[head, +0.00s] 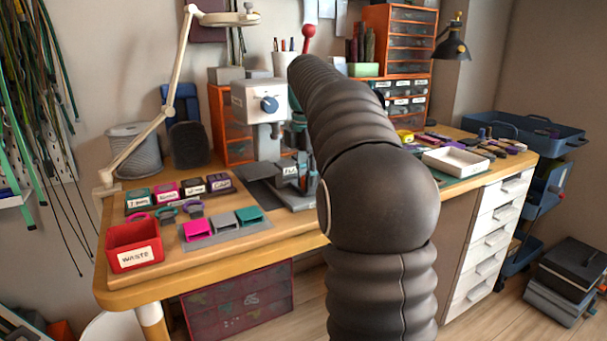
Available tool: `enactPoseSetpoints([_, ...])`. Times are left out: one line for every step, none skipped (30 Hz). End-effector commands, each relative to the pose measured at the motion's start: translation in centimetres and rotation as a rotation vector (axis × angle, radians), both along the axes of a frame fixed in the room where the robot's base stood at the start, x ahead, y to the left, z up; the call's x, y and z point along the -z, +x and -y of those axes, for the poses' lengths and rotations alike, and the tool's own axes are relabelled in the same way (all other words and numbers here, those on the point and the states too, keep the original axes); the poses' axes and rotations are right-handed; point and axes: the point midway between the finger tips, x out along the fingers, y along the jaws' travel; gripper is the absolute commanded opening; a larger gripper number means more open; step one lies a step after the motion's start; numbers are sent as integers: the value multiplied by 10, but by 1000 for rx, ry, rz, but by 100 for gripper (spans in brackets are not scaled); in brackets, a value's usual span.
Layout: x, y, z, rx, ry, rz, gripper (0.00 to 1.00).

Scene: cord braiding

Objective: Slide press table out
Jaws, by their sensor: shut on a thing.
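The press (258,97) stands on the workbench (190,268), with a white head, a blue knob and a red-ball lever (309,31) that rises behind my arm. Its grey lower part (291,190) carries a partly hidden label reading "FLA". I take this lower part to hold the press table, but cannot make out how far out the table is. My dark ribbed arm crosses in front of the press's right side and bends down behind it.
A red waste bin (134,246) stands at the bench's front left. Labelled boxes (178,191) and a grey mat with pink, grey and teal pieces (262,229) lie left of the press. A lamp arm (160,115) rises at left. A white tray (455,161) sits right.

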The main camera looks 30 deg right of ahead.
Motion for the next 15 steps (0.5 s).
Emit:
enactPoseSetpoints([1,-7,0,0,2,2,0])
enactPoseSetpoints([1,-10,0,1,2,1,0])
enactPoseSetpoints([1,-16,1,2,3,2,0])
enactPoseSetpoints([1,-20,2,3,3,2,0])
enactPoseSetpoints([1,-24,2,3,3,2,0])
enactPoseSetpoints([0,-29,2,4,4,2,0])
enactPoseSetpoints([1,-34,3,5,4,2,0])
enactPoseSetpoints([1,-38,3,6,4,2,0])
enactPoseSetpoints([0,-44,3,6,4,2,0])
enactPoseSetpoints([0,-48,4,6,4,2,0])
enactPoseSetpoints([1,-51,4,6,4,1,0])
enactPoseSetpoints([0,-56,4,6,4,2,0])
enactPoseSetpoints([0,-59,4,6,4,2,0])
enactPoseSetpoints([0,-62,4,6,4,1,0])
enactPoseSetpoints([0,-65,4,6,4,1,0])
